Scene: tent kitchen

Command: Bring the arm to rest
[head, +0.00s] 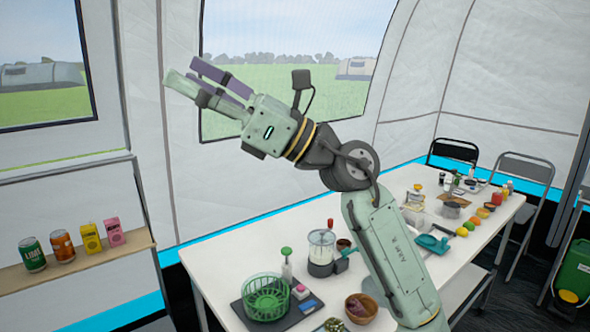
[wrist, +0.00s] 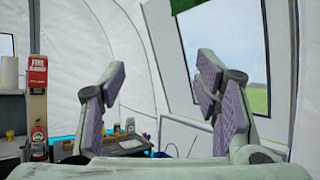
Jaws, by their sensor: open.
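My arm is raised over the white table (head: 230,262) in the head view, with its upper end bent toward the left. My gripper (head: 186,76) points to the upper left, high above the table and in front of the tent wall. It is open and holds nothing.
A green basket (head: 267,297), a blender (head: 321,250) and a wooden bowl (head: 361,308) stand on the table below. A shelf (head: 20,278) at left holds cans and cartons. Folding chairs (head: 525,172) stand at right. The air around my gripper is clear.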

